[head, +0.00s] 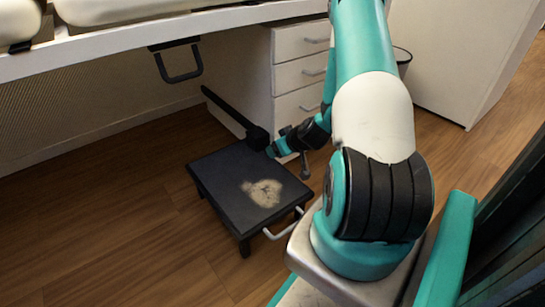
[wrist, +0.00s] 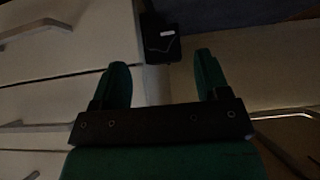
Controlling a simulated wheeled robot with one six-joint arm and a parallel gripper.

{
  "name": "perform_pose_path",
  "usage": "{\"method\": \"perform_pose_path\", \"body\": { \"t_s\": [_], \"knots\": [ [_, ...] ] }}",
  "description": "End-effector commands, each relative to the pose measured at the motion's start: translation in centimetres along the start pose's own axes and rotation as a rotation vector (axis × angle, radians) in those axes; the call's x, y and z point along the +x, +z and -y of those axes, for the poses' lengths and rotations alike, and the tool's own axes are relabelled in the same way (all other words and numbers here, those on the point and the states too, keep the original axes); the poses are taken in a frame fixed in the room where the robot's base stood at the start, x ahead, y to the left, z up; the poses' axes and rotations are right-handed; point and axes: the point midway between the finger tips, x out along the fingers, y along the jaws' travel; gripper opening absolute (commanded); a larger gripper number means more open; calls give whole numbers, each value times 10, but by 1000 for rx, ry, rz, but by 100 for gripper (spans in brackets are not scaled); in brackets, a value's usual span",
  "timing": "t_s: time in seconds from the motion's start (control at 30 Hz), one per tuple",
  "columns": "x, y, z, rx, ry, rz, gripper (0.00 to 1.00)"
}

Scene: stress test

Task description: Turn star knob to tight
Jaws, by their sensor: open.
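My gripper (wrist: 162,68) is open, with two green fingers apart and nothing between them in the wrist view. In the head view my gripper (head: 275,150) is low, over the back right edge of a dark step stool. A black fitting (head: 257,138) at the end of a black bar (head: 228,108) is just left of the fingertips; it may be the star knob, but its shape is too small to tell. In the wrist view a black block (wrist: 160,40) with a pale mark lies beyond the fingertips. No star shape or tight mark is readable.
The step stool (head: 220,185) has a worn pale patch and a metal handle. A white drawer unit (head: 285,45) stands close behind my gripper. A white-edged bed or bench (head: 110,55) with a black loop handle (head: 180,65) runs above. Wooden floor (head: 110,220) is clear at left.

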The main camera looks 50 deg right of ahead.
Motion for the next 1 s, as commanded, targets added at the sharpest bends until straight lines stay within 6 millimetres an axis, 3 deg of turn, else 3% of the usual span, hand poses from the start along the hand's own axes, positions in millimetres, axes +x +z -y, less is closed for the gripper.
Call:
{"method": "perform_pose_path", "body": {
  "t_s": [0.1, 0.3, 0.73, 0.93, 1.0],
  "knots": [
    [30, 4, 1, -4, -3, -1, 69],
    [57, 2, 1, -2, -1, -1, 69],
    [65, 0, 0, 1, 0, 1, 69],
    [65, 0, 0, 1, 0, 1, 25],
    [65, 0, 0, 1, 0, 1, 20]
  ]
}}
